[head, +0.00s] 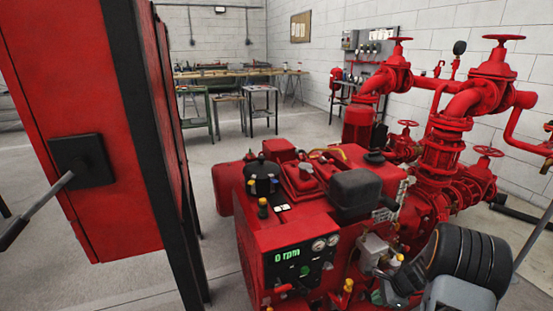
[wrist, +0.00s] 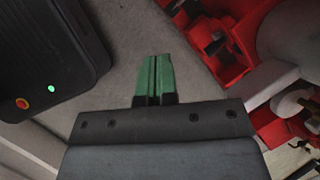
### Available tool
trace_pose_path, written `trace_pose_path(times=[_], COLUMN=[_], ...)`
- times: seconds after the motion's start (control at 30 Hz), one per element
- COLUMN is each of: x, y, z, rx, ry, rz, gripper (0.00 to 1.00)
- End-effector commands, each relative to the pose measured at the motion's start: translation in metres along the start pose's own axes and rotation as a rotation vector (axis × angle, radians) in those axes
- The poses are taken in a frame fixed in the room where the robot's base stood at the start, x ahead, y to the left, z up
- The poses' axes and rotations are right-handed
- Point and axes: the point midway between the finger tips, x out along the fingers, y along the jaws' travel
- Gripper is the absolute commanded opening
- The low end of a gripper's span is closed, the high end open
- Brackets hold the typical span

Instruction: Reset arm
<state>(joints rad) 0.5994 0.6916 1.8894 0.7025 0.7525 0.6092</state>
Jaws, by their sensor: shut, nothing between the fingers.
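My gripper's two green fingers (wrist: 154,75) are together in the wrist view, with nothing between them. Bare grey floor shows beyond the tips. In the head view my gripper (head: 377,297) is low at the right, in front of the red engine (head: 300,215). Its green tips are small there, and I cannot tell how far they are from the engine. My dark ribbed arm (head: 465,258) is folded at the lower right and hides part of the pump pipework.
A red cabinet (head: 75,120) with a grey lever (head: 35,212) stands close at the left. The engine panel (head: 300,258) reads 0 rpm. Red valves and pipes (head: 445,140) fill the right. Workbenches (head: 235,80) stand at the back. Floor between cabinet and engine is clear.

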Motion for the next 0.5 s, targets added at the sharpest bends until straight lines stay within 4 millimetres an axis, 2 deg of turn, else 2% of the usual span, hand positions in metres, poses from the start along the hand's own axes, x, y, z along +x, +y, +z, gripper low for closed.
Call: trace_pose_path(times=[0.03,0.1,0.27,0.4,0.5], x=[-0.044,-0.086,-0.177,-0.256,-0.304], y=[-0.006,-0.006,0.01,0.038,0.062], z=[0.037,0.079,0.171,0.245,0.284], rx=[-0.106,-0.267,-0.652,-1.004,-1.233], ry=[0.018,0.045,0.114,0.186,0.242], rz=[0.004,0.02,0.062,0.103,0.128], gripper=[0.0,0.0,0.0,0.0,0.0])
